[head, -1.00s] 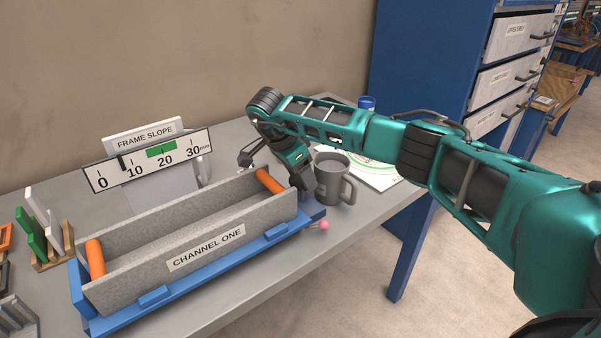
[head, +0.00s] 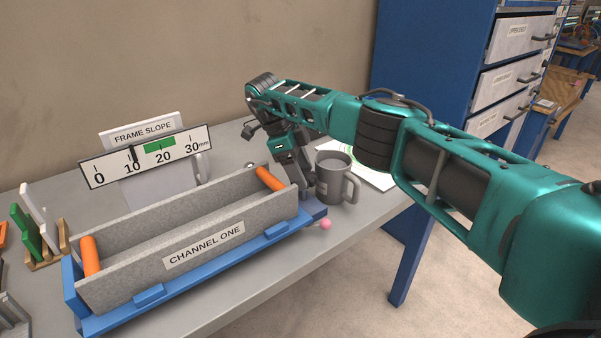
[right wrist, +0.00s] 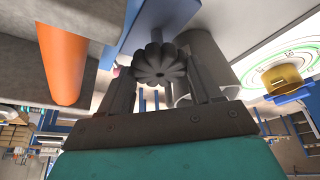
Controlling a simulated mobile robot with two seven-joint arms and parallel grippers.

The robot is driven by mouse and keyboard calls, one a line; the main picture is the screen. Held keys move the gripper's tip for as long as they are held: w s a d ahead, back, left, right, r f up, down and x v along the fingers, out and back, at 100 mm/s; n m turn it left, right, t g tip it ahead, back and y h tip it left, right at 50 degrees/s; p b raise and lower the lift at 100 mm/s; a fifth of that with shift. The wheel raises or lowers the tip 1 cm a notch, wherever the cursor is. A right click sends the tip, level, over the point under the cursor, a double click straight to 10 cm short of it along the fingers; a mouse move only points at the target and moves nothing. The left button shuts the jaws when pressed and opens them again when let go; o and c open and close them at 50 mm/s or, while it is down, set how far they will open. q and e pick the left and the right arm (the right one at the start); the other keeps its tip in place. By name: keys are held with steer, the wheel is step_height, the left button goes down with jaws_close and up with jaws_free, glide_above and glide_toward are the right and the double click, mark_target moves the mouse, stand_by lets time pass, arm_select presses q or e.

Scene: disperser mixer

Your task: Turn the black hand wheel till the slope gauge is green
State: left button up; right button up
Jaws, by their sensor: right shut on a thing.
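The hand wheel (right wrist: 160,66), dark and lobed, sits between the two fingers of my right gripper (right wrist: 160,85) in the right wrist view. In the head view my right gripper (head: 305,183) is at the right end of the blue frame (head: 78,290) and hides the wheel. It is shut on the wheel. The slope gauge (head: 185,165) stands behind the channel, with a white scale and a green band. Its black pointer is near the 10 mark, left of the green band. My left gripper is not in view.
The grey channel (head: 205,247) with orange rollers lies in the blue frame. A grey mug (head: 332,180) stands close to the right of my gripper. A pink ball (head: 325,224) is by the frame's right end. Green and white pieces (head: 35,225) stand at the left.

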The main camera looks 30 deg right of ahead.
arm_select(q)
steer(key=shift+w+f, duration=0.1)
arm_select(e)
steer(key=shift+m, duration=0.3)
steer(key=o, duration=1.1)
steer(key=shift+c, duration=0.2)
